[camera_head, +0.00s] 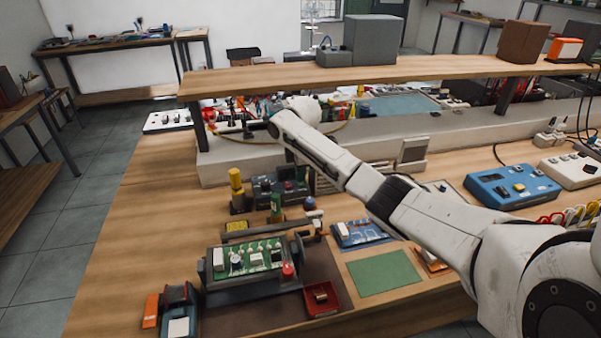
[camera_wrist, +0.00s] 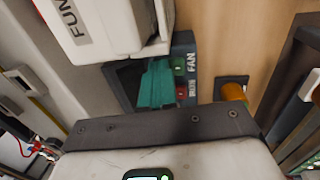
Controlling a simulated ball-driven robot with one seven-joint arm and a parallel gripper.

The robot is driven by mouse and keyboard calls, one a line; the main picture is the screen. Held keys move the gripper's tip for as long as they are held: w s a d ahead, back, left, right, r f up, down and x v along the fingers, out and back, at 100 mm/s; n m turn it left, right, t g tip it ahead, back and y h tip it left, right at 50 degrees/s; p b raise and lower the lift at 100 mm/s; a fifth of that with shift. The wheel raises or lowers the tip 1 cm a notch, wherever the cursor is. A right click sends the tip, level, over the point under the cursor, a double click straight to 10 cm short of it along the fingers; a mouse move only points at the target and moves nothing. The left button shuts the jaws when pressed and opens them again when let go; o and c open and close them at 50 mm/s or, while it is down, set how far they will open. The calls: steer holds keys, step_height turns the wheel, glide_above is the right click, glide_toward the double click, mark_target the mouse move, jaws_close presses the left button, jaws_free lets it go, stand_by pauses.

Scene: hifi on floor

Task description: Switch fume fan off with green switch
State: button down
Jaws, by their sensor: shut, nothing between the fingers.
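The fume fan control box shows in the wrist view as a dark panel marked FAN (camera_wrist: 191,62). A green switch (camera_wrist: 180,68) and a red part (camera_wrist: 181,91) sit on its face. A white unit with a partly cut-off label starting FUM (camera_wrist: 85,22) is beside it. My gripper (camera_wrist: 158,64) appears as teal fingers shut together, over the panel beside the green switch. They hold nothing. I cannot tell whether they touch the panel. In the head view, the dark box (camera_head: 264,189) stands below my forearm; my gripper is hidden there.
A yellow-topped post (camera_head: 236,186) stands close left of the box; an orange cylinder shows in the wrist view (camera_wrist: 233,92). A circuit board in a holder (camera_head: 248,258), a red tray (camera_head: 322,298) and a green mat (camera_head: 384,273) lie nearer. A raised wooden shelf (camera_head: 270,78) spans behind.

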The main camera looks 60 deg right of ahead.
steer(key=shift+s+a+f+p, duration=0.25)
steer(key=shift+a+p, duration=0.05)
steer(key=shift+p, duration=0.1)
steer(key=shift+s+a+p, duration=0.3)
steer(key=shift+a+p, duration=0.1)
steer(key=shift+p, duration=0.25)
